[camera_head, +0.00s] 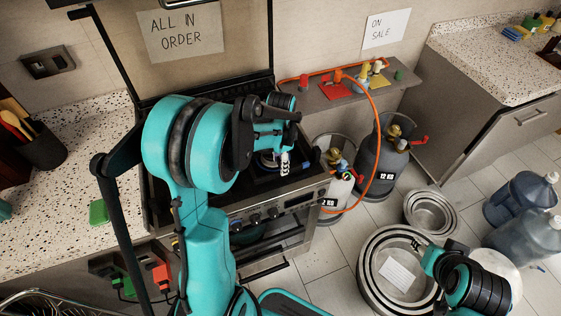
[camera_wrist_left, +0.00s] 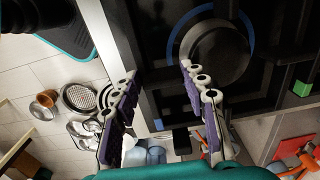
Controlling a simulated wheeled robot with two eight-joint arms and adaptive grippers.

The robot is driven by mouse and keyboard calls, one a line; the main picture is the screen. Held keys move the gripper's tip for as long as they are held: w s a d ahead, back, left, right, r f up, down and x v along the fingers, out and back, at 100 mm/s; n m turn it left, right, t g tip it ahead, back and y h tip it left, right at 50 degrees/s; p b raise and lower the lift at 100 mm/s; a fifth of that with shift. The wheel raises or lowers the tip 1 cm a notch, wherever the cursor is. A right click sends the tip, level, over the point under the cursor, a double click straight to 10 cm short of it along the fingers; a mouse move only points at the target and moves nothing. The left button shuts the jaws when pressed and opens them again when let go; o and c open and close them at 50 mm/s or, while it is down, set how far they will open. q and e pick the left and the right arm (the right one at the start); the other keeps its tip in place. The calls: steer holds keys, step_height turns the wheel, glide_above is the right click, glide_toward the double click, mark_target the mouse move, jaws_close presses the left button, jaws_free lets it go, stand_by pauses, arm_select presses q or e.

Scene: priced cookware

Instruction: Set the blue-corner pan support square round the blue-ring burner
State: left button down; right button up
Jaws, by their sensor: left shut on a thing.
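The hob's blue-ring burner (camera_wrist_left: 214,50) has a dark round cap and a blue ring; a bit of the blue ring (camera_head: 268,160) shows in the head view. My left gripper (camera_head: 285,164) is low over the hob's right part. In the left wrist view its fingers (camera_wrist_left: 158,72) stand apart on both sides of a black bar, which looks like part of the pan support (camera_wrist_left: 150,88), and grip it. A small blue patch (camera_wrist_left: 157,124) shows at a dark corner nearby. The arm hides much of the hob. My right gripper (camera_head: 416,246) is above the metal pots, its fingers unclear.
A green patch (camera_wrist_left: 301,88) marks another dark corner on the hob. Gas bottles (camera_head: 385,165) and an orange hose (camera_head: 374,120) stand right of the stove. Stacked metal pots (camera_head: 368,268) and water jugs (camera_head: 520,200) are on the floor. The raised lid (camera_head: 205,75) stands behind the hob.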

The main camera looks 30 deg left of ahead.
arm_select(q)
steer(key=shift+r, duration=0.15)
steer(key=shift+r+p, duration=1.4)
steer(key=shift+r, duration=0.45)
steer(key=shift+s, duration=0.1)
steer(key=shift+f, duration=0.2)
steer(key=shift+f+b, duration=1.25)
stand_by(0.4)
